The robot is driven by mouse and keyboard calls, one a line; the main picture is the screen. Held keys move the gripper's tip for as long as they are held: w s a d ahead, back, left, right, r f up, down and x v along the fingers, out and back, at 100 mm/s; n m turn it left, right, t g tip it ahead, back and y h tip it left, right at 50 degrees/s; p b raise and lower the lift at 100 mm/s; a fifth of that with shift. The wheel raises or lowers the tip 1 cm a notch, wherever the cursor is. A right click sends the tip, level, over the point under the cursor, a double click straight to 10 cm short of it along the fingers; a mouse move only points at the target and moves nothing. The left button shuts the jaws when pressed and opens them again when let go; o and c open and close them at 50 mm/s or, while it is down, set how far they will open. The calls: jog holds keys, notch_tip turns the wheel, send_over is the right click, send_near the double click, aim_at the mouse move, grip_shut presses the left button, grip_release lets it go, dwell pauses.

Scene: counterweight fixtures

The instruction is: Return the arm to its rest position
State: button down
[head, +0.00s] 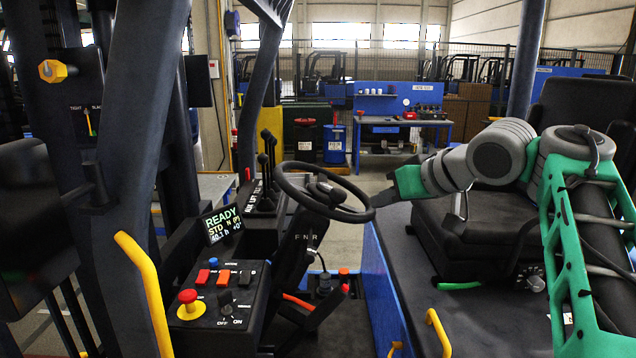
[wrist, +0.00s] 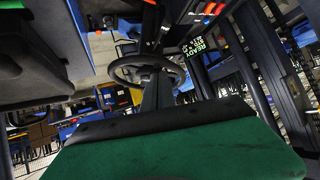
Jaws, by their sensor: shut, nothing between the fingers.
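My gripper (head: 386,197) is in the head view, right of the steering wheel (head: 322,192). Its dark fingers point left toward the wheel's rim; I cannot tell whether they touch it. The gripper is shut and empty. My grey and green arm is bent above the black seat (head: 470,240). In the wrist view the gripper's green body and dark front edge (wrist: 150,125) fill the lower part, and the steering wheel (wrist: 146,72) shows beyond it.
A console with a red emergency button (head: 188,297) and a READY display (head: 222,224) stands left of the wheel. Black levers (head: 267,165) rise behind it. Yellow handrails (head: 145,290) and dark posts frame the cab. A blue workbench (head: 400,122) is farther back.

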jog(key=w+d+f+m+g+h, duration=0.1)
jog(key=d+f+m+h, duration=0.2)
jog(key=d+f, duration=0.7)
jog(key=s+d+f+m+g+h, duration=0.1)
jog(key=s+f, duration=0.2)
jog(key=f, duration=0.3)
jog(key=s+d+f+m+g+h, duration=0.1)
jog(key=s+f, duration=0.2)
jog(key=f, duration=0.3)
jog(key=s+a+f+m+g+h, duration=0.1)
jog(key=s+f+g, duration=0.1)
jog(key=s+f, duration=0.45)
jog(key=s+a+f+m+g+h, duration=0.15)
jog(key=s+f, duration=0.25)
jog(key=s, duration=0.6)
jog(key=a+r+n+t+y, duration=0.1)
jog(key=a+r+n+t, duration=0.1)
jog(key=a, duration=0.4)
jog(key=shift+a+r+n, duration=0.3)
jog(key=shift+r+n, duration=0.05)
jog(key=shift+r, duration=0.3)
jog(key=c, duration=2.1)
grip_release()
